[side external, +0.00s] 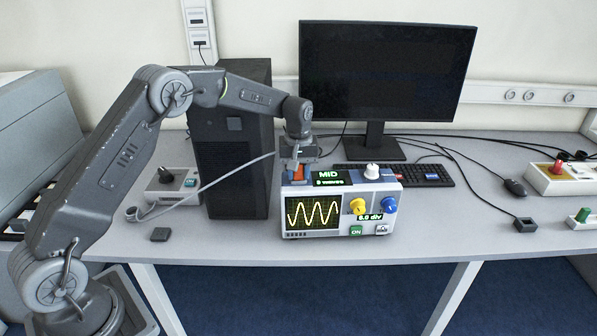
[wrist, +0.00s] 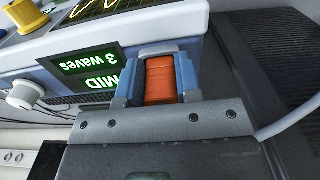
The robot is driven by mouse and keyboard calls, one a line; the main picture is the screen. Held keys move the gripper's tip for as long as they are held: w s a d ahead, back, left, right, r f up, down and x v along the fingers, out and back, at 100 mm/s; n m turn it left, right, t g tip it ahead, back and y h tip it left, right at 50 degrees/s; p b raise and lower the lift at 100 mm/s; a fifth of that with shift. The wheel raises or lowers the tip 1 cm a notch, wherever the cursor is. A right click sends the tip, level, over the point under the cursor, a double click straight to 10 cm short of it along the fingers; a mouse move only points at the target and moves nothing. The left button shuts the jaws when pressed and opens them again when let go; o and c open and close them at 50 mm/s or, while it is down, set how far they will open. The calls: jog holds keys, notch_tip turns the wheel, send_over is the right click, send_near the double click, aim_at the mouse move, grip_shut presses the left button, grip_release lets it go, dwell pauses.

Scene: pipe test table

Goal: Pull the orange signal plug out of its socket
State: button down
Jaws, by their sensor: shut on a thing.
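The orange signal plug (wrist: 160,82) sits between the two blue-grey fingers of my gripper (wrist: 158,68) in the wrist view. In the side view my gripper (side external: 297,174) points down at the top left of the oscilloscope (side external: 345,210), with a bit of the orange plug (side external: 299,173) showing. The fingers are shut on the plug from both sides. The socket is hidden by the gripper and plug, so I cannot tell how deep the plug sits. A grey cable (side external: 215,184) runs from near the gripper down left to the table.
A black computer tower (side external: 233,150) stands close to the left of the oscilloscope. A monitor (side external: 385,72) and keyboard (side external: 430,174) are behind and right. A grey switch box (side external: 172,186) is at left. The table front right of the oscilloscope is mostly clear.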

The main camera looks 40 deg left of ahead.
jog(key=shift+r, duration=1.95)
